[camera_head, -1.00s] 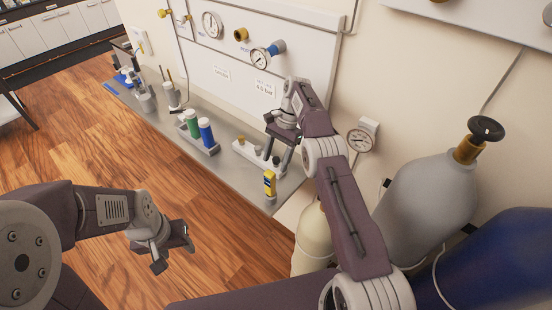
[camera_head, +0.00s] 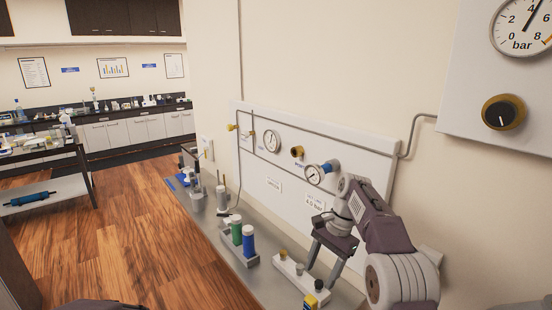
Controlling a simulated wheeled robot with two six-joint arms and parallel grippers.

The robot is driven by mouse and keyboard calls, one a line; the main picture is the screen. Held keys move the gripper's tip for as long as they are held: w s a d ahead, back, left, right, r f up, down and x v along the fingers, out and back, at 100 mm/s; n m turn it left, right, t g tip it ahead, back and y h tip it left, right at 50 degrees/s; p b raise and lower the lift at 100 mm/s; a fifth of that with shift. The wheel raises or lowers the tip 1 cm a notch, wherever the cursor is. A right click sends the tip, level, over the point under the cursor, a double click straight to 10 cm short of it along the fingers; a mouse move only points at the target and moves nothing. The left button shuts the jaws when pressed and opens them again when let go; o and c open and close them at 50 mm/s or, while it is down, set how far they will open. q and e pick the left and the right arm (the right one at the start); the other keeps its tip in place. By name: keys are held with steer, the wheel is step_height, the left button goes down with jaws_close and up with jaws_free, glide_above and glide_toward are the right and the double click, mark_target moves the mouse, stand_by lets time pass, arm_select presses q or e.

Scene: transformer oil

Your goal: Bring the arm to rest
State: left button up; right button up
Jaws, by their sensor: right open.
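My right arm comes in from the lower right. Its gripper (camera_head: 324,262) is open and empty, fingers pointing down above the right part of the steel bench (camera_head: 222,247). A yellow vial with a dark cap (camera_head: 310,302) stands close below the fingers at the bottom edge. I cannot tell whether a finger touches the rack. My left gripper is out of view.
Behind my right arm is a wall panel (camera_head: 258,186) with gauges and knobs. A gauge box (camera_head: 487,75) hangs at upper right. The wooden floor (camera_head: 130,238) at left is clear.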

steer(key=s+d+f+n+t+h+b, duration=0.1)
steer(key=s+d+f+n+b, duration=0.1)
steer(key=s+f+n, duration=0.3)
steer(key=s+d+f+n+t+h+b, duration=0.1)
steer(key=s+d+f+n+b, duration=0.1)
steer(key=s+f, duration=1)
steer(key=s+d+n, duration=0.1)
steer(key=s+n, duration=0.1)
steer(key=s, duration=0.3)
steer(key=shift+s+d+n+t+h, duration=0.15)
steer(key=shift+n+t+h, duration=0.15)
steer(key=shift+n+h, duration=0.1)
steer(key=shift+s, duration=0.1)
